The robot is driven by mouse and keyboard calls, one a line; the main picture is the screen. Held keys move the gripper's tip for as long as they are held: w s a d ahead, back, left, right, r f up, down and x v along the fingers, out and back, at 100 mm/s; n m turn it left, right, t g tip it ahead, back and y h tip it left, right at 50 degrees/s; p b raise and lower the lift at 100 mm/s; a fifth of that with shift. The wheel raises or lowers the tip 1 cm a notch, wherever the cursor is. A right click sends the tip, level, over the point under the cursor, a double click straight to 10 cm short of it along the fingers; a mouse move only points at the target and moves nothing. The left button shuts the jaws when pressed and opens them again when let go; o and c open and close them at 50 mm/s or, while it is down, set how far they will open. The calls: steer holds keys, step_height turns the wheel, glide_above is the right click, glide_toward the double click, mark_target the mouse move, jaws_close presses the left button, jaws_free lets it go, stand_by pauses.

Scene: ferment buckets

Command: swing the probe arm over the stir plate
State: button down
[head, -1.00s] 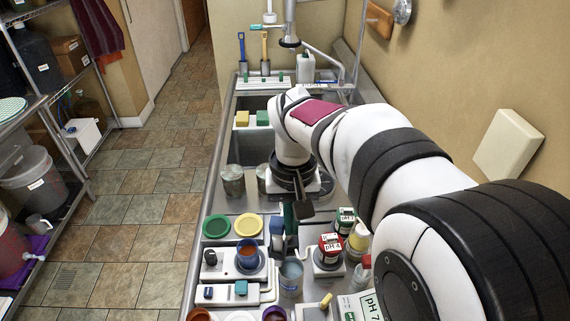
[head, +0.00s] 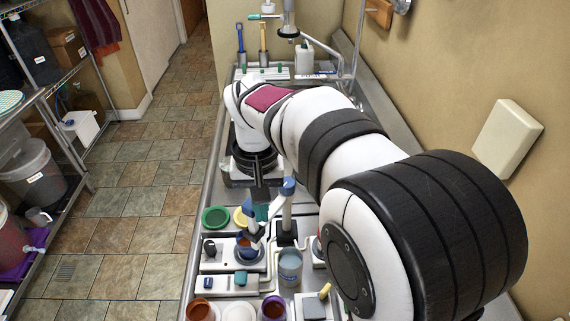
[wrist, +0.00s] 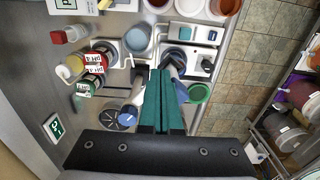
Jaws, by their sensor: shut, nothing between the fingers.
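The stir plate (head: 212,265) is a white unit with a dark knob, and a beaker of orange-brown liquid (head: 244,247) stands on it. The probe arm (head: 287,210) has a grey post with blue joints; its outer end (head: 252,229) hangs at the beaker, over the stir plate. In the wrist view, its blue post joint (wrist: 128,118) is left of my fingers and its blue outer end (wrist: 183,92) is right of them. My gripper (wrist: 165,74) is shut and empty, with green fingers across the arm's middle. Whether they touch it cannot be told.
A grey-blue beaker (head: 290,265) stands right of the stir plate. Green (head: 215,219) and yellow lids lie behind it. Bottles with pH labels (wrist: 92,67) stand left in the wrist view. Several cups line the front. The sink area is behind.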

mark_target(247, 205)
steer(key=shift+w+a, duration=0.45)
steer(key=shift+a, duration=0.3)
steer(key=shift+w+a, duration=0.4)
steer(key=shift+a, duration=0.3)
steer(key=shift+s+d, duration=0.1)
steer(key=shift+d, duration=0.05)
steer(key=shift+s+d, duration=0.35)
steer(key=shift+d, duration=0.1)
steer(key=shift+r, duration=3)
